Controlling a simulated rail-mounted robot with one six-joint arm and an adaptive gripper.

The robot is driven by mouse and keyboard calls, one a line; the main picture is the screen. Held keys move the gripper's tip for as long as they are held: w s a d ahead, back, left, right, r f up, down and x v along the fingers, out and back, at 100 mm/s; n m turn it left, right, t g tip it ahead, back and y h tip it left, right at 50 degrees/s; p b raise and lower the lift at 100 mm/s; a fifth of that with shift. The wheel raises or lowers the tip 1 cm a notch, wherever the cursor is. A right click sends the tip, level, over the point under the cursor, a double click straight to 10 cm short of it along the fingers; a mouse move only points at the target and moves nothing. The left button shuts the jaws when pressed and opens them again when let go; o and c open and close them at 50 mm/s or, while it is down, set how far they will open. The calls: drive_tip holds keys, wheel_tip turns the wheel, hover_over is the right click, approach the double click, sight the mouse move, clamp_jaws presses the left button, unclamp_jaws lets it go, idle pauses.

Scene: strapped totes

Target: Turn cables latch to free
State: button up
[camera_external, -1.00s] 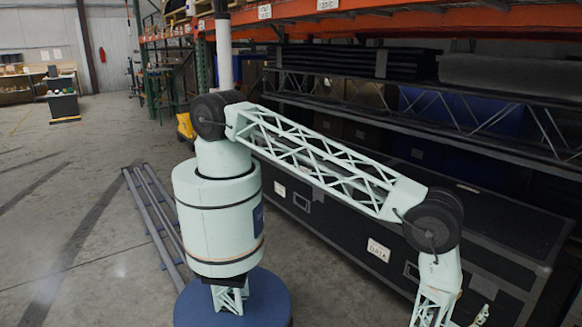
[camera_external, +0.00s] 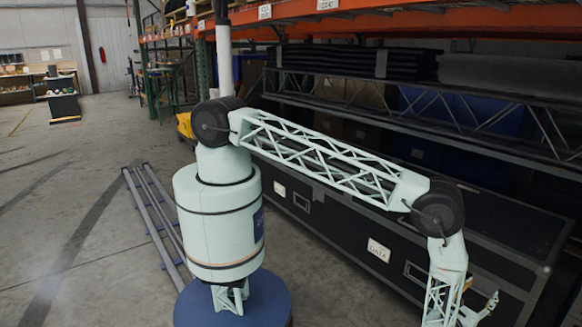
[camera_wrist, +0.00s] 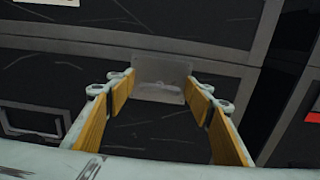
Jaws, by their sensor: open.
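A grey metal latch plate (camera_wrist: 162,72) shows in the wrist view, on the seam of a black case (camera_wrist: 120,105). My gripper (camera_wrist: 160,88) is open, its yellow-padded fingers pointing toward the case with one fingertip on either side of the plate. I cannot tell whether the fingertips touch it. The plate's lower part looks lighter, and its turn position is unclear. In the external view my gripper (camera_external: 478,308) is partly cut off at the bottom edge, in front of the case row. No label reading "cables" is legible.
A recessed handle (camera_wrist: 35,122) is left of the latch, and a red and white label (camera_wrist: 315,116) is at the right edge. In the external view, a case carries a white "DATA" label (camera_external: 379,250). A black truss shelf (camera_external: 430,115) runs above the cases. Open floor (camera_external: 75,215) lies left.

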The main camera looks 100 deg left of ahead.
drive_tip(key=shift+c, duration=0.8)
drive_tip(key=c, duration=0.7)
drive_tip(key=shift+n, duration=0.4)
drive_tip(key=n, duration=0.6)
drive_tip(key=shift+a+n, duration=0.1)
drive_tip(key=shift+n, duration=0.2)
drive_tip(key=n, duration=0.5)
drive_tip(key=shift+f, duration=0.1)
drive_tip(key=n, duration=0.5)
drive_tip(key=shift+f+n, duration=0.1)
drive_tip(key=shift+n, duration=0.3)
